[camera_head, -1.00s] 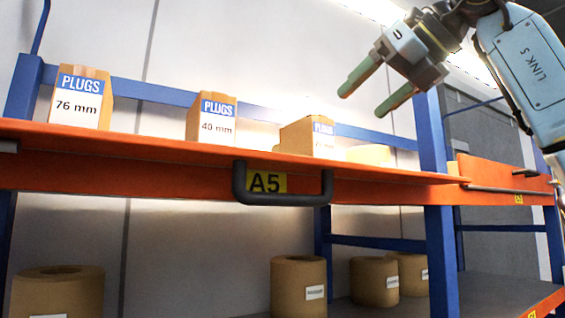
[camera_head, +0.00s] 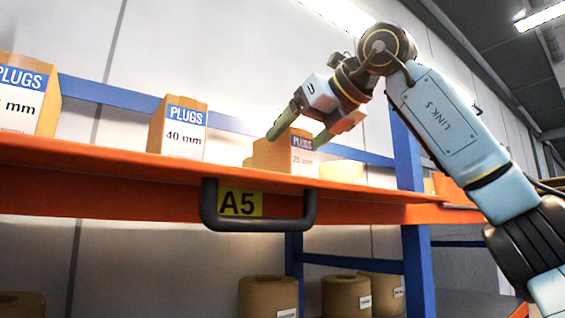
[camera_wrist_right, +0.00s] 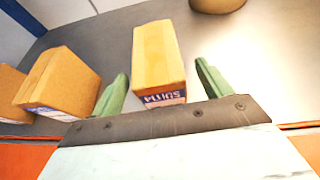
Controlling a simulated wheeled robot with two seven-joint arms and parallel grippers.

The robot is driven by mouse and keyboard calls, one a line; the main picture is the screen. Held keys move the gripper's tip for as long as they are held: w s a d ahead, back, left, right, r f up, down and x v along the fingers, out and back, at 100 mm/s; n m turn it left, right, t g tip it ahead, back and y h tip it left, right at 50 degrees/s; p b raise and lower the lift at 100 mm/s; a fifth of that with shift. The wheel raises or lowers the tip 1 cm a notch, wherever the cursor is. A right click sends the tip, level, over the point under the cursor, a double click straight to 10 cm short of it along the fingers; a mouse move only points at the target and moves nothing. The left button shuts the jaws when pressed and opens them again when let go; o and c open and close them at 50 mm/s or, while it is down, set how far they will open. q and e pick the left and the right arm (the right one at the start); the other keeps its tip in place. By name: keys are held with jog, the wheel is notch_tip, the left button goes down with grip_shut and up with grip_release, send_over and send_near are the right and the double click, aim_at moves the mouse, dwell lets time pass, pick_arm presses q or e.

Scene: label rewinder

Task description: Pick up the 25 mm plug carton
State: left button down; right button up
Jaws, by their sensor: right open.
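The 25 mm plug carton (camera_head: 285,156) stands on the orange upper shelf, right of the 40 mm carton. It is brown with a white and blue label. My right gripper (camera_head: 293,131) is open just above and around it, its two green fingers apart. In the right wrist view the carton (camera_wrist_right: 158,62) lies between the fingers of the gripper (camera_wrist_right: 165,82), with a gap on each side. Its label is partly hidden there by the gripper body. My left gripper is not in view.
The 40 mm carton (camera_head: 178,128) and the 76 mm carton (camera_head: 24,95), its label cut off, stand to the left. A round tan object (camera_head: 343,171) is right of the target. A dark handle (camera_head: 258,225) juts from the shelf front. Rolls (camera_head: 268,296) stand below.

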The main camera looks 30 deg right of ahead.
jog(key=x, duration=0.3)
jog(key=shift+w+f+p, duration=0.15)
jog(key=shift+w+p, duration=0.15)
jog(key=shift+w, duration=0.1)
jog(key=shift+s, duration=0.15)
jog(key=shift+c, duration=0.2)
jog(key=c, duration=1.2)
